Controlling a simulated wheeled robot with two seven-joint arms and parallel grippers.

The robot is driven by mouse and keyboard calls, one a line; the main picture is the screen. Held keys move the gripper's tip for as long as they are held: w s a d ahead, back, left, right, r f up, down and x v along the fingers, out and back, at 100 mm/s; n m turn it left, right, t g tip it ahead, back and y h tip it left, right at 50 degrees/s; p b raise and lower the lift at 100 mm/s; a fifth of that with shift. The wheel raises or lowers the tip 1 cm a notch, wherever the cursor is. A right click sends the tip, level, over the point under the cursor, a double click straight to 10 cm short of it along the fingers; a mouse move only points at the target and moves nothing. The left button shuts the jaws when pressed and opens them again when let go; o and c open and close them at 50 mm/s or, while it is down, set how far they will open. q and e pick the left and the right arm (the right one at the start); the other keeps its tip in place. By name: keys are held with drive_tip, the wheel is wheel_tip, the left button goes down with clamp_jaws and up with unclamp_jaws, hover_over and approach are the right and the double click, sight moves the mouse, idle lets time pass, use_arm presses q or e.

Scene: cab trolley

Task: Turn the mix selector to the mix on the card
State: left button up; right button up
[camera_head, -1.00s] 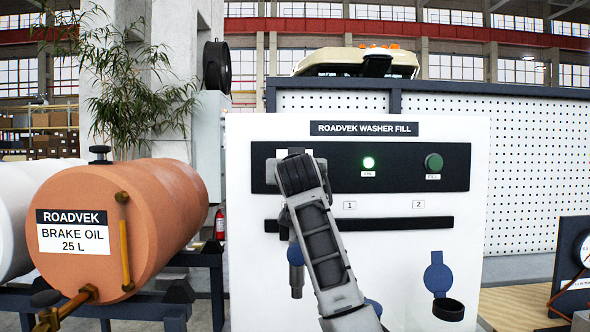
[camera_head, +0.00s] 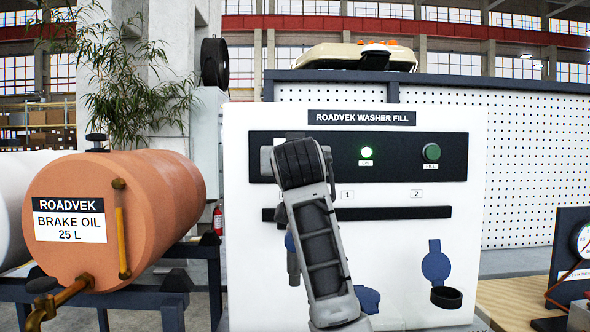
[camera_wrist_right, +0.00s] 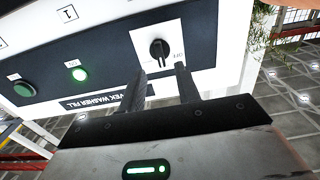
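The mix selector is a black knob (camera_wrist_right: 159,49) on a white plate (camera_wrist_right: 178,32) in the right wrist view, with an "OFF" mark on the plate. In the head view my right arm hides it. My right gripper (camera_wrist_right: 158,75) is open, its two fingers apart and pointing at the plate. The knob lies just beyond the fingertips, between their lines; I see no contact. My left gripper is not in view. I cannot make out a card showing a mix.
The white washer fill panel (camera_head: 252,285) carries a lit green lamp (camera_head: 366,152), a green button (camera_head: 431,152) and labels 1 and 2. Blue-capped fillers (camera_head: 436,264) sit below. A copper brake oil drum (camera_head: 150,215) stands at the left.

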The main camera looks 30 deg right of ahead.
drive_tip(key=b+v, duration=0.1)
drive_tip(key=v, duration=0.8)
drive_tip(key=shift+s, duration=0.1)
